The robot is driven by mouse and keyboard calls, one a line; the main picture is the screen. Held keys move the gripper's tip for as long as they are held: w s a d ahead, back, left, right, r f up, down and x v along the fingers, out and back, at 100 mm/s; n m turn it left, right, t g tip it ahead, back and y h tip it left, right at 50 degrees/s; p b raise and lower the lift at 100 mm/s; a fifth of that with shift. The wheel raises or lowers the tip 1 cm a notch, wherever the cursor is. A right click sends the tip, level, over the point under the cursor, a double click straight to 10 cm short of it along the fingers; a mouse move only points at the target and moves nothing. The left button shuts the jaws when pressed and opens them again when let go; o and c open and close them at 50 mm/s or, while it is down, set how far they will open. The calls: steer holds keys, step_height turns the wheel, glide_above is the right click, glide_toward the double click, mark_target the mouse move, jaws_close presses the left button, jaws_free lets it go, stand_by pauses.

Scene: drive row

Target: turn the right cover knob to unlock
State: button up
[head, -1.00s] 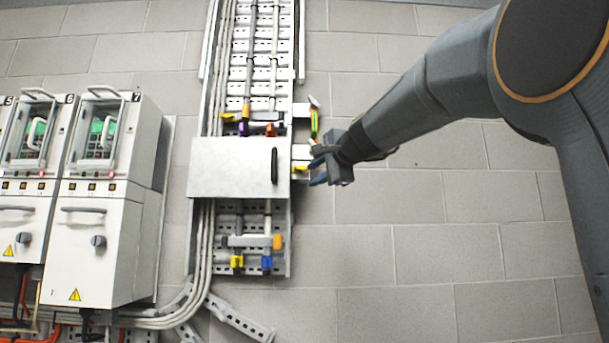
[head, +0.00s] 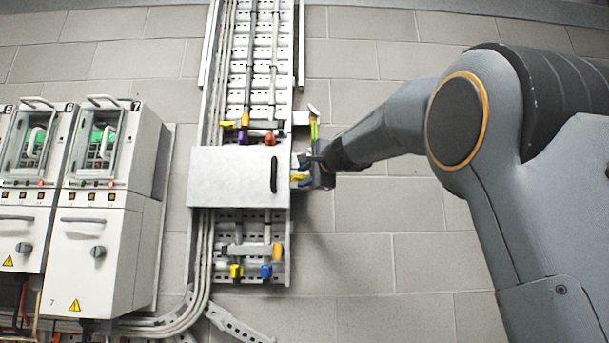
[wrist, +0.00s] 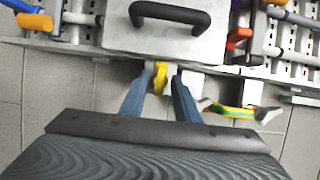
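The white cover (head: 230,178) with a black handle (head: 274,174) sits across the vertical rail in the head view. In the wrist view the cover (wrist: 115,36) and its handle (wrist: 170,15) are at the top. A yellow knob (wrist: 160,78) sticks out at the cover's edge; in the head view the knob (head: 299,177) is at the cover's right side, partly hidden. My gripper (wrist: 163,78) has its two blue fingers on either side of the knob, with a gap visible on the right; contact on the left is unclear. My gripper (head: 308,178) is small in the head view.
A green-yellow piece (wrist: 232,112) with a grey end lies close to the right of my fingers. Colored clamps (head: 237,270) sit on the rail below the cover. Cabinets (head: 95,230) stand at the left. The wall right of the rail is clear below my arm.

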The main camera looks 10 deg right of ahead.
jaws_close()
steer(key=shift+r+n+p, duration=0.1)
steer(key=shift+n+p, duration=0.2)
steer(key=shift+p, duration=0.15)
steer(key=shift+w+a+r+n+g+h+p, duration=0.1)
steer(key=shift+n+g+h+p, duration=0.8)
steer(key=shift+n+p, duration=1.4)
steer(key=shift+s+a+r+n+g+h+p, duration=0.15)
steer(key=shift+n+g+h+p, duration=0.7)
steer(key=shift+n+p, duration=1.4)
steer(key=shift+w+a+f+n+g+h+p, duration=0.15)
steer(key=shift+n+g+h+p, duration=0.3)
steer(key=shift+n+h+p, duration=1.35)
steer(key=shift+r+y+p, duration=0.1)
steer(key=shift+y+p, duration=0.35)
steer(key=shift+p, duration=0.35)
